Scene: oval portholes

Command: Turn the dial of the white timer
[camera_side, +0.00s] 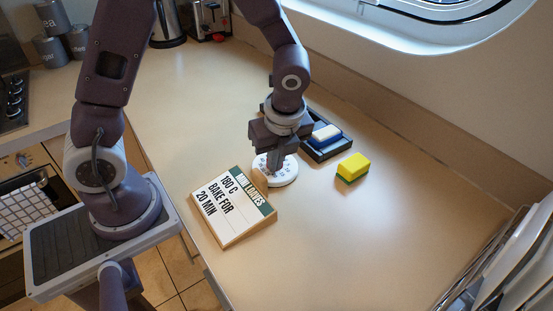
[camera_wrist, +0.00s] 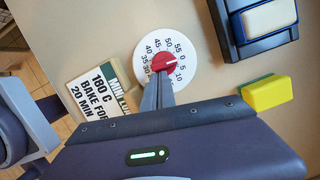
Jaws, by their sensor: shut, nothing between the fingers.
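The white timer (camera_side: 287,178) is a round disc lying flat on the counter, with numbers around its face. In the wrist view the timer (camera_wrist: 183,40) has a red dial (camera_wrist: 165,61) at its centre with a pale pointer mark. My gripper (camera_side: 275,168) points down over the timer's face. In the wrist view the shut fingers (camera_wrist: 160,82) reach the near edge of the red dial and cover part of the face below it. I cannot tell whether the fingertips touch the dial. Nothing shows between the fingers. In the side view my gripper hides the dial.
A recipe stand (camera_side: 232,208) reading "180 C bake for 20 min" stands left of the timer, very close. A dark tray (camera_side: 318,155) with a blue-and-white block (camera_side: 325,135) lies behind it. A yellow-green sponge (camera_side: 352,168) lies right. The front-right counter is clear.

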